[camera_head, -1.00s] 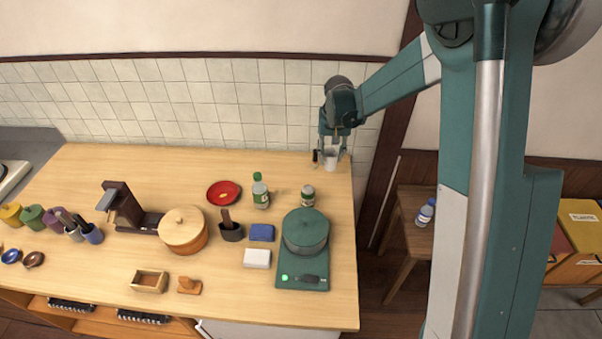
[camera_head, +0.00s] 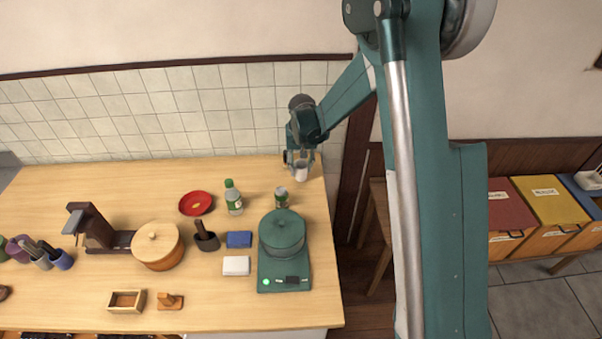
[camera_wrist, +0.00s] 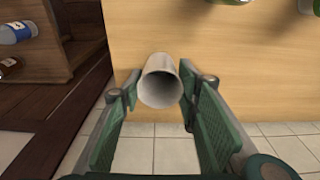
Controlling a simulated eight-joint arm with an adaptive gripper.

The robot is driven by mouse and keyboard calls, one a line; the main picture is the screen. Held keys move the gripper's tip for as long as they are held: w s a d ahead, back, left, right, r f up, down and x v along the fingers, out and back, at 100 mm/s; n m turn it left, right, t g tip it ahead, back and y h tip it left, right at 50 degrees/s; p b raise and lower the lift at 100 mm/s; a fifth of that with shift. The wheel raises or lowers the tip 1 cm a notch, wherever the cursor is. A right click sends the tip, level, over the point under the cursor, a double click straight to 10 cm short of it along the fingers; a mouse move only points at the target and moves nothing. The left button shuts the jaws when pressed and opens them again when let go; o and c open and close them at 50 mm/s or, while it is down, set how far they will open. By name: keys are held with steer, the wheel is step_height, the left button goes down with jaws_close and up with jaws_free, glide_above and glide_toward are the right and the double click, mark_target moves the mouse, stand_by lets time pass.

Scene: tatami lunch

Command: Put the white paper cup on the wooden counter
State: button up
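The white paper cup (camera_head: 302,173) is at the back right corner of the wooden counter (camera_head: 120,180), near the tiled wall. In the wrist view the cup (camera_wrist: 162,88) is upright, its open rim towards the camera. My gripper (camera_head: 301,160) points down over that corner. Its two fingers (camera_wrist: 160,78) are on either side of the cup, close against its walls, and appear shut on it. The cup is over the counter surface, near its back edge; whether its base touches the wood I cannot tell.
A green-capped bottle (camera_head: 234,199), a smaller bottle (camera_head: 281,198) and a green pot (camera_head: 282,231) on a cooker stand in front of the cup. A red plate (camera_head: 196,203) lies further left. The counter's back strip left of the cup is mostly clear.

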mark_target(301, 172)
steer(key=shift+f, duration=1.8)
steer(key=shift+f, duration=0.2)
steer(key=o, duration=0.6)
steer(key=shift+r, duration=0.25)
steer(key=shift+s+r, duration=0.25)
steer(key=shift+r, duration=1.75)
steer(key=shift+s+r, duration=0.25)
steer(key=shift+r, duration=1.7)
steer(key=shift+s+r, duration=0.25)
steer(key=shift+r, duration=1.75)
